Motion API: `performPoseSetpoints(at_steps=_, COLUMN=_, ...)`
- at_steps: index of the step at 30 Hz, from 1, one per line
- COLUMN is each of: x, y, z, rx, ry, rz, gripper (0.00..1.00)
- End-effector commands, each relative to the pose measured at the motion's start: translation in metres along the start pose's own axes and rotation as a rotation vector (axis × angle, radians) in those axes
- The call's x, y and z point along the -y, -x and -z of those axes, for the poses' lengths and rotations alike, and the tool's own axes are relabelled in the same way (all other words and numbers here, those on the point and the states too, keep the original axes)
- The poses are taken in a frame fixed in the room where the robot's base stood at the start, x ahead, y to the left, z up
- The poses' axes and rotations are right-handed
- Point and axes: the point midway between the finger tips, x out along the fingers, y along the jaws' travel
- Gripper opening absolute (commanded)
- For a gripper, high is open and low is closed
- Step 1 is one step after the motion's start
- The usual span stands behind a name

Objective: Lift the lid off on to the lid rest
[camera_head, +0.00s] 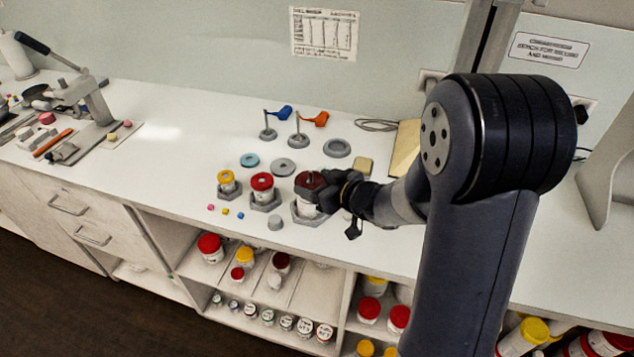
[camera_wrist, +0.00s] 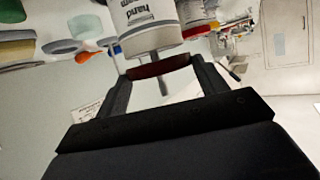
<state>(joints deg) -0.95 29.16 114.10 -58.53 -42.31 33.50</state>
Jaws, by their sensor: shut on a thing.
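The dark red lid (camera_head: 311,180) is between the fingers of my gripper (camera_head: 325,188), which is shut on it at the right-hand jar. In the wrist view the lid (camera_wrist: 160,67) sits between the two fingertips (camera_wrist: 160,72), apart from the white jar (camera_wrist: 145,22). A grey shaft shows in the gap and on the lid's far side. In the head view the jar (camera_head: 307,208) stands upright in a grey holder (camera_head: 300,219), partly hidden by my gripper. Grey rings (camera_head: 337,148) and (camera_head: 283,167) and a blue ring (camera_head: 250,160) lie behind; I cannot tell which is the lid rest.
Yellow-lidded (camera_head: 226,177) and red-lidded (camera_head: 262,182) jars stand just left. A tan block (camera_head: 363,165) lies near my gripper. The bench's left-centre is clear.

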Motion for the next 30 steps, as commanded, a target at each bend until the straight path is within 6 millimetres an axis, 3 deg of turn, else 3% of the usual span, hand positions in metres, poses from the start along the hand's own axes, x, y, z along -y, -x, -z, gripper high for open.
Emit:
performPoseSetpoints(at_steps=9, x=0.0, y=0.001, z=0.002, rx=0.0, ry=0.0, rz=0.0, gripper=0.47)
performPoseSetpoints(at_steps=30, x=0.0, y=0.012, z=0.028, rx=0.0, ry=0.0, rz=0.0, gripper=0.47)
